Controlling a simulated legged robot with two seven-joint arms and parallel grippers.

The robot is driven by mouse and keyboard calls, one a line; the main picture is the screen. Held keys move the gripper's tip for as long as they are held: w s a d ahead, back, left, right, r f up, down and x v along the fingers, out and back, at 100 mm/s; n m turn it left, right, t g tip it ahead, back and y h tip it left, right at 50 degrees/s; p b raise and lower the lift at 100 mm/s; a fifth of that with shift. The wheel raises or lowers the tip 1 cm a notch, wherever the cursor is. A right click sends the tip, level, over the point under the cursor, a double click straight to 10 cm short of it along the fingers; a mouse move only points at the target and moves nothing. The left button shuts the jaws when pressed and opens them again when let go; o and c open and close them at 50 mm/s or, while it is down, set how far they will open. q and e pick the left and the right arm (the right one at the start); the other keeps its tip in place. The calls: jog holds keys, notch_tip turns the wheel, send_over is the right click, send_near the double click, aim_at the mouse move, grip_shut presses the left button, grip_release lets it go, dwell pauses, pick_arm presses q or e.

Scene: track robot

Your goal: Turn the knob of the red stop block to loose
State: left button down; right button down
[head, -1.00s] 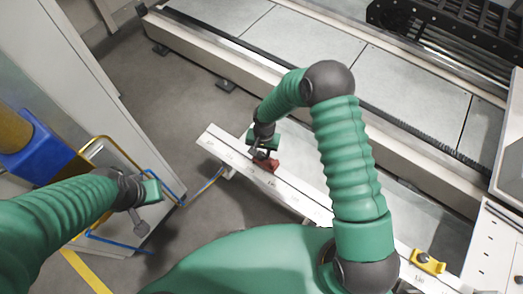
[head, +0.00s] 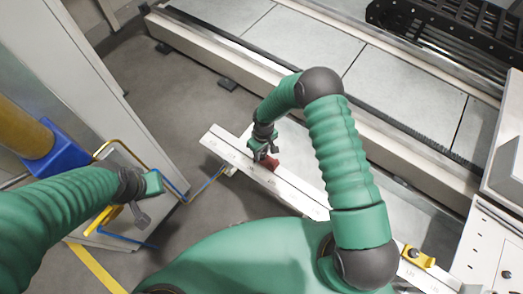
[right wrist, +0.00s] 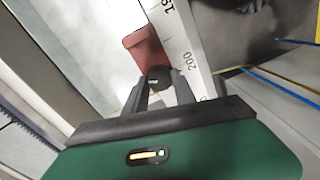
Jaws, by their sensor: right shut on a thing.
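The red stop block (head: 268,162) sits on the white ruled rail (head: 290,188), near the rail's far left end. My right gripper (head: 262,150) is at the block. In the right wrist view the red stop block (right wrist: 145,50) shows beyond the fingers, and its dark round knob (right wrist: 158,76) lies between the two fingertips of my right gripper (right wrist: 160,88), which is shut on it. Rail marks such as "200" show beside it. My left gripper (head: 140,215) hangs over the floor at the left, away from the rail; its jaws are too small to judge.
A yellow block (head: 418,258) sits on the rail's near right end. A long machine bed (head: 330,50) runs behind the rail. A grey cabinet (head: 100,90) and a bent yellow and blue tube frame (head: 185,190) stand at the left. Grey floor is clear between them.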

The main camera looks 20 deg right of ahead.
jog(key=n+p, duration=0.1)
jog(key=n, duration=0.4)
jog(key=shift+n, duration=0.3)
jog(key=n, duration=0.4)
jog(key=shift+n+p, duration=0.3)
jog(key=shift+n, duration=0.1)
jog(key=c, duration=1)
grip_release()
jog(key=shift+a, duration=0.1)
jog(key=shift+c, duration=0.2)
notch_tip(320, 180, up, 17)
jog(key=p, duration=0.4)
jog(key=shift+w, duration=0.4)
jog(key=shift+h, duration=0.3)
